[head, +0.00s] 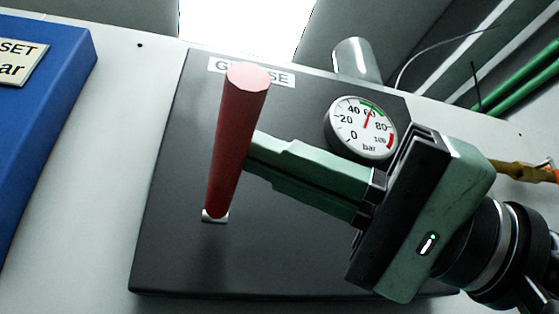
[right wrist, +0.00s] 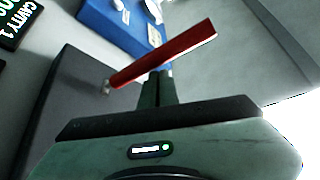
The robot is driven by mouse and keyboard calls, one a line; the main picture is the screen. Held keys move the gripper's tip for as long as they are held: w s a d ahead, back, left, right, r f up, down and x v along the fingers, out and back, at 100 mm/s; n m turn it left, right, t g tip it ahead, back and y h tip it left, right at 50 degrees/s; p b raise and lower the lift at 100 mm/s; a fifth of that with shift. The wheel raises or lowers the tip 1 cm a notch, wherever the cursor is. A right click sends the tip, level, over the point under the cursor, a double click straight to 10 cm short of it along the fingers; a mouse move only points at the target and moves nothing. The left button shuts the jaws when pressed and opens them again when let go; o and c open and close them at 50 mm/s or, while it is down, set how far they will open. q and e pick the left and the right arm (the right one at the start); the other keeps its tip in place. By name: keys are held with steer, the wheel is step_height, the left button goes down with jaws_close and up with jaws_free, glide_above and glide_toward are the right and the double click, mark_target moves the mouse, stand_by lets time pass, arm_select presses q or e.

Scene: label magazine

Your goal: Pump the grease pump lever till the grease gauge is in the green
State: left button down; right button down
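The grease pump lever (head: 238,140) is a red bar rising from a small pale slot in the dark grease panel (head: 170,230). It leans slightly right at its top. The round grease gauge (head: 352,139) reads in bar; its red needle points near 60, at the green band on the dial. My right gripper (head: 258,158) comes from the right with its fingers together, tips at the lever's right side, partly hidden behind it. In the right wrist view the closed fingertips (right wrist: 157,76) meet the lever (right wrist: 165,53) side-on, not around it. My left gripper is not in view.
A blue panel (head: 40,110) with a bar label stands at the left. A metal cylinder (head: 356,62) rises behind the gauge. Green pipes (head: 520,85) and a thin cable run at the upper right. The dark panel is clear left of the lever.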

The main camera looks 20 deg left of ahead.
steer(key=shift+s+a+f, duration=0.2)
steer(key=shift+s+f, duration=0.2)
steer(key=b+v, duration=0.2)
steer(key=v, duration=0.6)
steer(key=shift+w+r, duration=0.3)
steer(key=shift+r, duration=0.05)
steer(key=shift+d, duration=0.2)
steer(key=shift+a, duration=0.15)
